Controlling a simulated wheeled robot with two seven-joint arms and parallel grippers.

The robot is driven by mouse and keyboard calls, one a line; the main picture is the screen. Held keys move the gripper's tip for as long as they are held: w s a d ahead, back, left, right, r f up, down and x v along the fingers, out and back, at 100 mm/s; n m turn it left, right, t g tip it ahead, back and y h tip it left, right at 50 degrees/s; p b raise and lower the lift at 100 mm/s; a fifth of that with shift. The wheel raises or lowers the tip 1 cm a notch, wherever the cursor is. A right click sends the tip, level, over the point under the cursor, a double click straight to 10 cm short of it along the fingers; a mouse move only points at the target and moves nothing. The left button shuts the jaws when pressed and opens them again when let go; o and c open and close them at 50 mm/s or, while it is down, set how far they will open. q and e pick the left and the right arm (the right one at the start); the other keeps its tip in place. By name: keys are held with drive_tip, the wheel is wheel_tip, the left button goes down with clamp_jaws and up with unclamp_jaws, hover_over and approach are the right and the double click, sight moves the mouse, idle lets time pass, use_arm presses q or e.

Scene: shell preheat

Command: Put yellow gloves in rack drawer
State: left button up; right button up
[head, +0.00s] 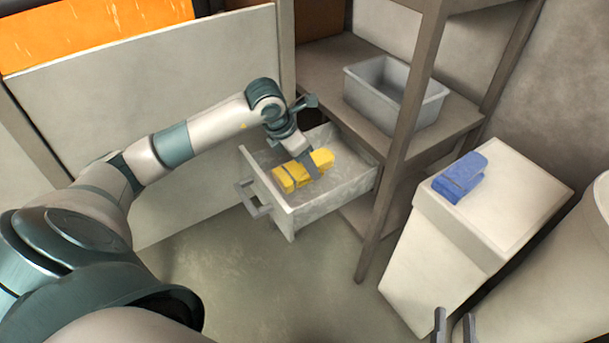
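The yellow gloves (292,176) are a folded bundle inside the open rack drawer (290,217). The drawer is pulled out from the wooden rack, with its grey handle (255,199) facing front left. My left arm reaches in from the left, and its gripper (312,170) is down in the drawer at the gloves. One finger shows against their right part; the other is hidden, so I cannot tell whether it grips them. My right gripper (454,328) shows at the bottom edge, with its two fingers apart and nothing between them.
A grey bin (397,88) stands on the rack shelf above the drawer. Blue folded gloves (460,178) lie on a white cabinet (510,190) at the right. A rack post (397,165) stands beside the drawer. The floor (270,285) before the drawer is clear.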

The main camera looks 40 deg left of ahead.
sight(301, 168)
use_arm(q)
drive_tip(key=shift+f, duration=0.35)
use_arm(e)
drive_tip(key=shift+r, duration=0.25)
